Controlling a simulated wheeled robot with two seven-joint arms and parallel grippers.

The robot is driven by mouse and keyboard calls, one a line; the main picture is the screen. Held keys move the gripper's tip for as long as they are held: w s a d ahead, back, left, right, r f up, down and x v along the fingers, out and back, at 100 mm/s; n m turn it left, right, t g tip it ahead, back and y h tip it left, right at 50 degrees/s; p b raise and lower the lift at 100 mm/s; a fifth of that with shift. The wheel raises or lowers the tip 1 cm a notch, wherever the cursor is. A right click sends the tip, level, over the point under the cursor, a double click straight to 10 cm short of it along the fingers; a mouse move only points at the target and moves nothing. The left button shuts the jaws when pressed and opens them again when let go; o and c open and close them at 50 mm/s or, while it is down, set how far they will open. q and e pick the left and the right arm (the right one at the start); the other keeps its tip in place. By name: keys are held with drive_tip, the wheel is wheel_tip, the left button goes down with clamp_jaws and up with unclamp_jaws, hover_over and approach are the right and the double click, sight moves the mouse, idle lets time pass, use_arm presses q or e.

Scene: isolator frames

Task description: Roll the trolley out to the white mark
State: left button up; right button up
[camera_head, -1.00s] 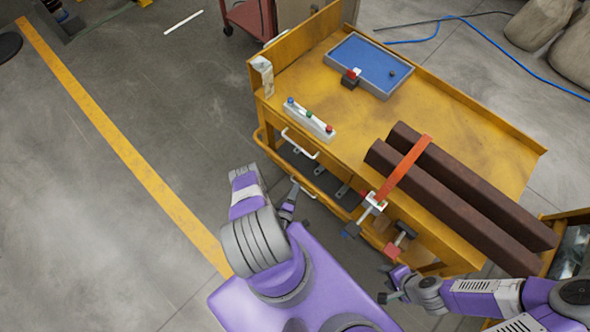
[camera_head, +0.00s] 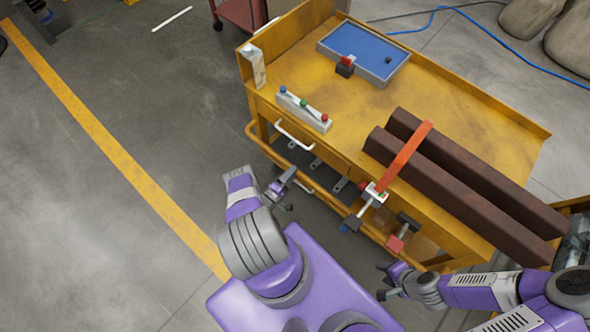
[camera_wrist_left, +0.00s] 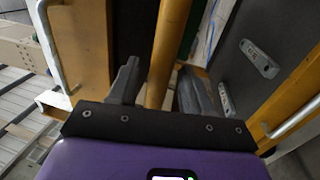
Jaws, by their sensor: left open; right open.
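A yellow wheeled-bench-like unit (camera_head: 480,130) stands in the head view, with a yellow tubular rail (camera_head: 262,142) along its lower left and front side. A smaller red trolley (camera_head: 243,14) with dark wheels is partly cut off at the top. A white mark (camera_head: 172,19) lies on the floor at top left. My left gripper (camera_head: 284,192) is open, low in front of the bench's drawer side. In the left wrist view a yellow bar (camera_wrist_left: 168,55) runs between its open fingers (camera_wrist_left: 158,90); contact cannot be told. My right gripper (camera_head: 384,282) is open and empty near the bench's front right.
On the bench are a blue tray (camera_head: 360,50), a button box (camera_head: 303,112) and two brown beams (camera_head: 470,190) under an orange strap (camera_head: 405,155). A clamp and hammer-like tools hang at the front edge. A yellow floor line (camera_head: 110,145) crosses clear floor at left.

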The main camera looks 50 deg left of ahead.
use_arm(q)
drive_tip(key=shift+x, duration=0.9)
clamp_jaws()
